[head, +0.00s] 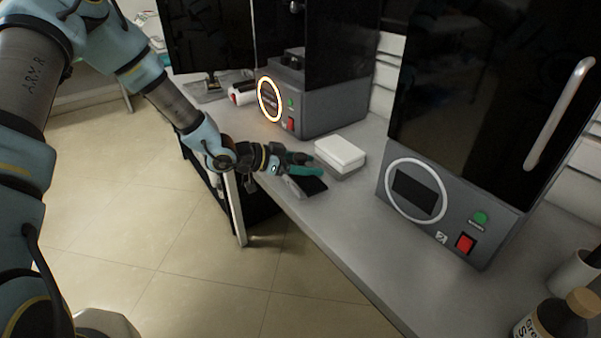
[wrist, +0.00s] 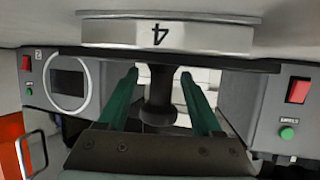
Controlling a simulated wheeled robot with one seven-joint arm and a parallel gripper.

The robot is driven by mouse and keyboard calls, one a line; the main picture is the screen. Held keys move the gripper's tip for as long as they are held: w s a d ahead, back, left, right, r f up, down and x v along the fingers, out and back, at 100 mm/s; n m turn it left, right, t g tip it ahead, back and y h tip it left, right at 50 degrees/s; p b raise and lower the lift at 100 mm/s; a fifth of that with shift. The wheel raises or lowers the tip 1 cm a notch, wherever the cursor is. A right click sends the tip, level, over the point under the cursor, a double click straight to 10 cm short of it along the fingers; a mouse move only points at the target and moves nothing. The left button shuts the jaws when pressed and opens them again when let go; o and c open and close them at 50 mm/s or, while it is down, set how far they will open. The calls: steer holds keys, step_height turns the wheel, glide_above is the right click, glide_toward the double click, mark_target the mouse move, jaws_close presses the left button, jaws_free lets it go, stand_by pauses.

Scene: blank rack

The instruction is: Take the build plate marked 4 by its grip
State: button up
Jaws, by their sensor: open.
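The build plate marked 4 (wrist: 165,37) fills the top of the wrist view, which is upside down; its silver front face carries the 4. Its dark grip (wrist: 158,98) stands between the two green fingers of my gripper (wrist: 160,80). The fingers are open, with a gap visible on each side of the grip. In the head view my gripper (head: 299,160) is low over the bench edge. A dark flat piece (head: 312,186) with a lighter edge under it looks to be this plate; its number cannot be read there and its grip is hidden.
A white block (head: 340,150) on a grey base lies just beyond my gripper. A machine with a lit ring (head: 320,105) stands behind left, another (head: 425,205) at right. A bottle (head: 552,322) and a pale cup (head: 573,271) stand front right. The bench (head: 335,215) front is clear.

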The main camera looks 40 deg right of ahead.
steer(key=shift+s+d+f, duration=0.1)
steer(key=shift+d+f, duration=0.1)
steer(key=shift+d, duration=0.2)
jaws_close()
stand_by(1.2)
